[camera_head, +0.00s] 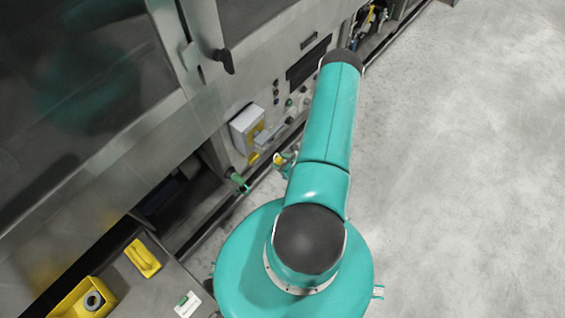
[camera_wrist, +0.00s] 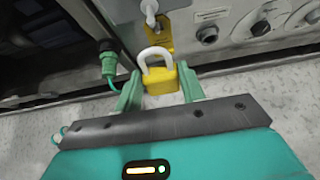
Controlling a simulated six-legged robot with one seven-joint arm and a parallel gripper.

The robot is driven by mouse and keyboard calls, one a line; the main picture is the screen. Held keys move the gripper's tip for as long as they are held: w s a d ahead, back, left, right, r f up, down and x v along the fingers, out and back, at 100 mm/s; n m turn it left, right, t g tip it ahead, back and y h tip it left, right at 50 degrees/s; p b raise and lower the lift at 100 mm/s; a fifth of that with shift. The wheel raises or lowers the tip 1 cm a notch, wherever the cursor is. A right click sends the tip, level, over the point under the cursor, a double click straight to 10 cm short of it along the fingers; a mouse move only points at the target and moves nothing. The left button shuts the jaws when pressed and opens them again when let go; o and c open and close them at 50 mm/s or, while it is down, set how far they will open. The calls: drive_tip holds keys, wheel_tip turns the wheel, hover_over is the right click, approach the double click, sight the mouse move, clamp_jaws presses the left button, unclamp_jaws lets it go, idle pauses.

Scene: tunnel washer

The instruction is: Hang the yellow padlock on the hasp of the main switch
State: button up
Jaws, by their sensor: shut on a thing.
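The yellow padlock (camera_wrist: 161,82) has a pale, upright shackle. In the wrist view my gripper (camera_wrist: 160,92) is shut on its body, with one green finger on each side. The shackle points away from my palm, toward a yellow piece (camera_wrist: 159,40) with a pale rod or loop (camera_wrist: 150,10) above it. The shackle top looks near this yellow piece; I cannot tell whether they touch. In the head view a pale box (camera_head: 246,124), apparently the main switch, is on the machine front, with a yellow part (camera_head: 253,158) below it. I cannot clearly make out the hasp.
A green connector with a cable (camera_wrist: 108,62) is close left of my gripper in the wrist view. A panel with knobs (camera_wrist: 255,27) is at right. In the head view a yellow bin (camera_head: 72,300) and yellow object (camera_head: 143,258) are lower left. Open floor (camera_head: 460,160) lies right.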

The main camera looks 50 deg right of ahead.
drive_tip(key=w+f, duration=0.1)
drive_tip(key=w, duration=0.6)
drive_tip(key=shift+w+f, duration=0.15)
drive_tip(key=shift+f, duration=0.1)
idle(0.6)
drive_tip(key=shift+a, duration=0.1)
idle(0.4)
drive_tip(key=o, duration=1.1)
drive_tip(key=v, duration=1.3)
drive_tip(key=shift+s+r, duration=0.25)
drive_tip(key=shift+s, duration=0.05)
